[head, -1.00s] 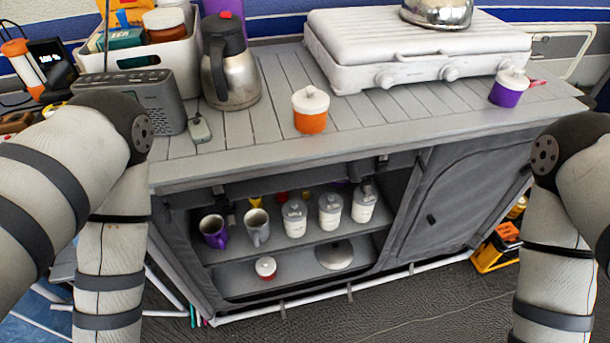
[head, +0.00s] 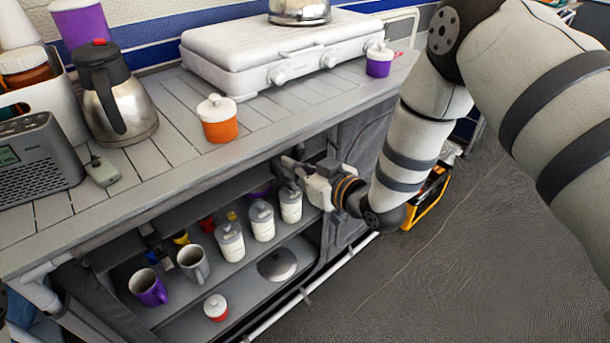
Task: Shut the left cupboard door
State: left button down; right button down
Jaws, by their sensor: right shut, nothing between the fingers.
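The grey cupboard has an open left compartment, and I see its shelf (head: 207,275) and contents. No left door panel shows clearly across the opening; I cannot tell where that door is. The closed grey panel (head: 362,130) to the right of the opening is partly hidden by my right arm. My right gripper (head: 288,166) is shut and empty, under the worktop's front edge near the upper right corner of the opening. I cannot tell whether it touches the frame. My left gripper is not in view.
White-lidded jars (head: 262,222), a grey mug (head: 193,263) and a purple mug (head: 148,287) stand on the shelf. A lidded pot (head: 216,307) sits below. The worktop (head: 180,165) holds a kettle jug (head: 115,95), radio (head: 38,157) and stove (head: 270,55).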

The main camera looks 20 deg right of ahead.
jog(key=shift+x, duration=1.3)
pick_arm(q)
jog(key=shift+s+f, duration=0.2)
